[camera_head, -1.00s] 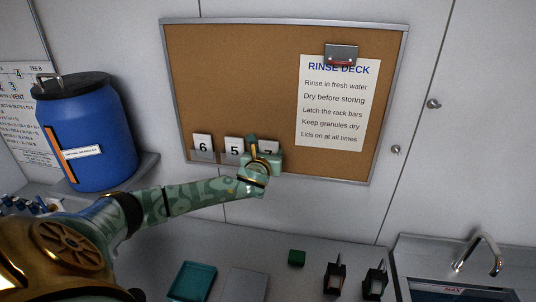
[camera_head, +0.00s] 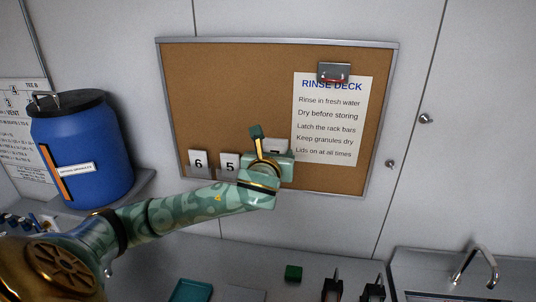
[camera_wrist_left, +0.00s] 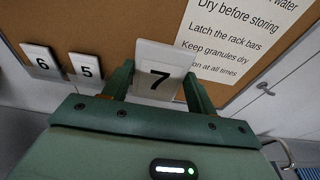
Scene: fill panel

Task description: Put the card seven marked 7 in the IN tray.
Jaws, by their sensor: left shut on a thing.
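The white card seven, marked with a black 7 (camera_wrist_left: 160,73), is between the two green fingers of my left gripper (camera_wrist_left: 158,86) in the wrist view. The gripper is shut on it. In the head view the card (camera_head: 277,146) shows only as a white strip behind my left gripper (camera_head: 270,147), in front of the corkboard and higher than the other cards. A teal tray (camera_head: 190,291) lies on the counter below, cut by the bottom edge. No IN label is readable. My right gripper is not in view.
Card 6 (camera_head: 198,163) and card 5 (camera_head: 230,165) stand at the corkboard's (camera_head: 230,90) lower left. A grey flat thing (camera_head: 243,295), a green block (camera_head: 293,273) and dark upright items (camera_head: 332,289) are on the counter. A blue drum (camera_head: 80,150) stands left.

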